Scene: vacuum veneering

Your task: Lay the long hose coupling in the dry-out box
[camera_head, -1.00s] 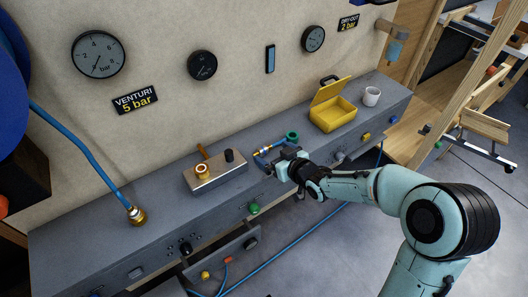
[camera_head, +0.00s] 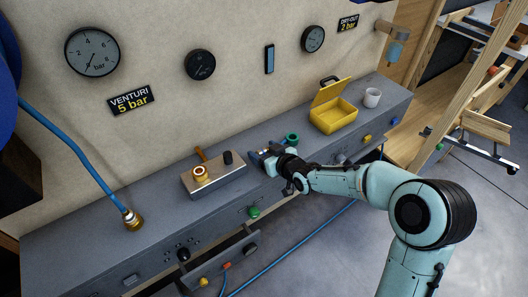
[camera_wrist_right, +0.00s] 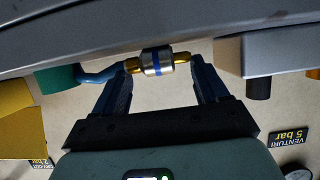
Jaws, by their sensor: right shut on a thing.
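The long hose coupling (camera_wrist_right: 158,62) is a silver barrel with a blue band and brass ends. In the right wrist view it lies across between my right gripper's two dark fingers. My right gripper (camera_wrist_right: 160,82) is shut on it; in the head view the gripper (camera_head: 267,160) is at the bench top and mostly hides the coupling. The yellow box (camera_head: 344,119) stands open, lid up, further right on the bench, below the DRY-OUT sign (camera_head: 348,23). Its edge also shows at the left of the wrist view (camera_wrist_right: 15,112). My left gripper is not in view.
A green-topped piece (camera_head: 292,139) with a blue hose stands close beside my right gripper. A metal block with brass and black knobs (camera_head: 214,178) is to its left. A white cup (camera_head: 372,97) stands right of the yellow box. The bench front has knobs and an open drawer.

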